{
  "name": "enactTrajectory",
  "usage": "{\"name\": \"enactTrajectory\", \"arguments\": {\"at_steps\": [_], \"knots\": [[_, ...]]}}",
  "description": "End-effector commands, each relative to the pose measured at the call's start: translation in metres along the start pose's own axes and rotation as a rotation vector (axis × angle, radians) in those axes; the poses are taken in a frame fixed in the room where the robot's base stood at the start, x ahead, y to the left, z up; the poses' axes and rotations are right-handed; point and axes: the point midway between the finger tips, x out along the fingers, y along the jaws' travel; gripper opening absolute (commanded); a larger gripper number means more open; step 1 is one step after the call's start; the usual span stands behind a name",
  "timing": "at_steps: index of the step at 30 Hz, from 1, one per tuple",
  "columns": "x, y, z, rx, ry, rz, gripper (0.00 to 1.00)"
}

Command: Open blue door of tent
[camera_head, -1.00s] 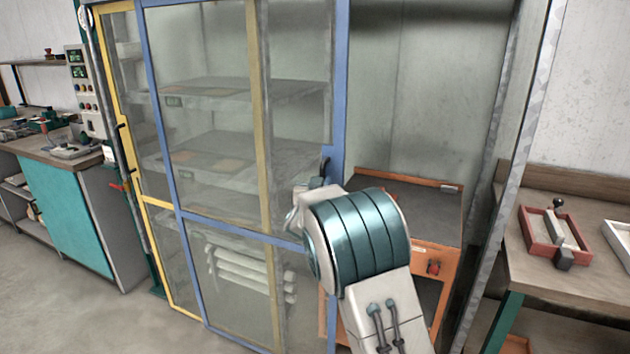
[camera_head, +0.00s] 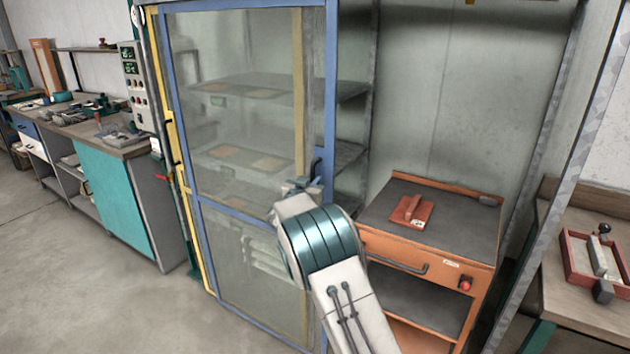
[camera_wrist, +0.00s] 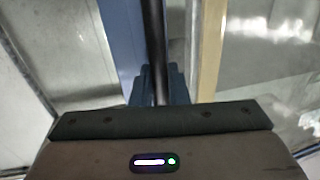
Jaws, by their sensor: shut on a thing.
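The blue door (camera_head: 184,100) of the tent is a blue frame with clear panels, standing at the centre left in the head view. Its dark handle (camera_head: 317,168) is on its right upright. In the wrist view the handle (camera_wrist: 155,45) is a dark vertical bar between the fingers. My gripper (camera_wrist: 160,85) is shut on the handle. In the head view my wrist partly hides the gripper and the lower right of the door. The yellow-framed door (camera_head: 168,120) is mostly behind the blue one. The tent's right part is open.
Inside the tent, an orange cart (camera_head: 430,250) with a red-brown block (camera_head: 411,210) stands right of the door. Grey shelves (camera_head: 352,92) are behind the door. A control panel (camera_head: 136,85) and teal-fronted bench (camera_head: 110,200) are at left. Another bench (camera_head: 570,280) is at right.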

Motion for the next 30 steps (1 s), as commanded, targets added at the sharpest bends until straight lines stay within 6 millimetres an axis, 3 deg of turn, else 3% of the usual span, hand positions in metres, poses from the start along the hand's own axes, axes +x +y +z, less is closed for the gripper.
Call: {"name": "enactTrajectory", "arguments": {"at_steps": [3, 4, 6, 15, 20, 30], "knots": [[0.001, 0.001, -0.002, 0.0, 0.005, 0.003, 0.0], [0.001, 0.001, -0.002, 0.0, 0.005, 0.002, 0.17], [0.001, 0.001, -0.002, 0.0, 0.005, 0.002, 0.33], [-0.002, -0.002, -0.001, 0.0, 0.003, -0.003, 0.33], [-0.013, -0.002, -0.001, 0.0, 0.002, -0.003, 0.33], [-0.079, 0.0, 0.0, 0.0, 0.002, -0.001, 0.33]]}}
